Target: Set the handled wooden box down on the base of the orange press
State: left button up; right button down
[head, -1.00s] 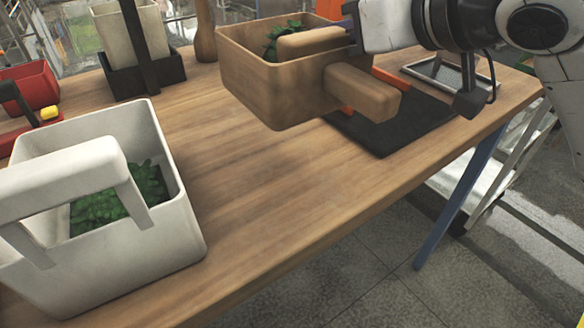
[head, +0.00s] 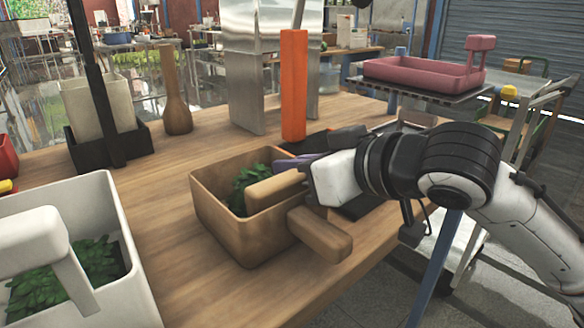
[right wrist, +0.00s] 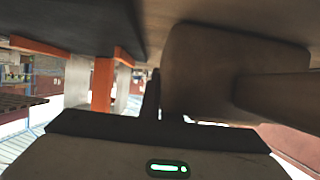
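The handled wooden box (head: 240,228) is brown, upright and has green leaves inside; two thick wooden handle parts stick out on its right. My right gripper (head: 297,163) is at its right rear side and appears closed on it; the exact grip is hidden. In the right wrist view the box (right wrist: 205,70) fills the upper right. The orange press (head: 294,85) has an upright orange column behind the box. Its dark base (head: 355,209) lies right of the box, partly covered by my arm. I cannot tell whether the box touches the table. My left gripper is out of view.
A white handled box (head: 128,265) with leaves stands at the front left of the wooden table (head: 190,250). A wooden bottle (head: 177,110) and a black stand (head: 140,143) are behind. A metal panel (head: 245,80) stands beside the column. A pink tray (head: 420,75) is farther right.

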jog(key=shift+f, duration=0.1)
jog(key=c, duration=2)
grip_release()
jog(key=shift+s+d+r, duration=0.1)
jog(key=shift+r, duration=0.1)
jog(key=p+v, duration=0.2)
jog(key=v, duration=0.9)
jog(key=shift+s+d, duration=0.25)
jog(key=shift+s, duration=0.05)
